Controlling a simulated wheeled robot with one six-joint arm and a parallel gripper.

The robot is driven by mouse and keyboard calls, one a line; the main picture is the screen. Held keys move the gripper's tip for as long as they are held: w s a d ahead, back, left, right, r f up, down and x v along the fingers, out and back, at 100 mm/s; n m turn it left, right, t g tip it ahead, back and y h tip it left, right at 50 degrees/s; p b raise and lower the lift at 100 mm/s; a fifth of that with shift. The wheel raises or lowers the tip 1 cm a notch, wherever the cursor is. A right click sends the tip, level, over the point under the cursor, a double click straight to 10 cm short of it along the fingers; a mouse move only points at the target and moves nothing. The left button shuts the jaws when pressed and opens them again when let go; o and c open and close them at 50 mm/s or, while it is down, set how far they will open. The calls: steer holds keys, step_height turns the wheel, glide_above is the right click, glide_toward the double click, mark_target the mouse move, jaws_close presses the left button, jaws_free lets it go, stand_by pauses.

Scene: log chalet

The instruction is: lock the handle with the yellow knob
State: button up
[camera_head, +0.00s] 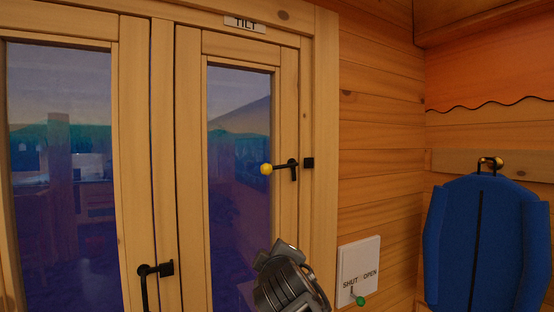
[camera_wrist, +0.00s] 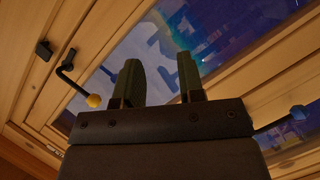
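The handle with the yellow knob (camera_head: 282,166) is a black lever on the right window sash in the head view. It lies roughly level, its yellow knob (camera_head: 266,169) pointing left. A black block (camera_head: 308,163) sits on the frame just right of its pivot. In the wrist view the yellow knob (camera_wrist: 94,101) is left of my gripper (camera_wrist: 159,70), and the block (camera_wrist: 44,50) is at upper left. My gripper's two fingers are apart with nothing between them. In the head view only part of my arm shows, below the handle; the fingers cannot be made out.
A second black handle (camera_head: 150,270) is on the left sash; a blue knob (camera_wrist: 298,112) shows at right in the wrist view. A white SHUT/OPEN plate (camera_head: 359,268) with a green knob (camera_head: 361,301) is at lower right. A blue garment (camera_head: 484,240) hangs beyond. A TILT sign (camera_head: 245,24) is above.

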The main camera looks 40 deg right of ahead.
mark_target(284, 167)
step_height(284, 167, up, 15)
steer(key=s+d+n+t+h+p, duration=0.1)
steer(key=s+d+n+t+h, duration=0.1)
steer(key=d+n+t+h, duration=0.3)
steer(key=w+d+r, duration=0.1)
steer(key=w, duration=0.2)
steer(key=w+d+r+y, duration=0.1)
steer(key=w, duration=0.3)
steer(key=w+d+r+n+y, duration=0.1)
steer(key=w, duration=0.2)
steer(key=shift+w+d+r+g, duration=0.1)
steer(key=shift+w+d+g, duration=0.1)
steer(key=shift+d+g, duration=0.2)
steer(key=shift+w+d+r, duration=0.1)
steer(key=shift+w+d, duration=0.25)
steer(key=shift+w, duration=0.15)
steer(key=shift+c, duration=0.4)
jaws_close()
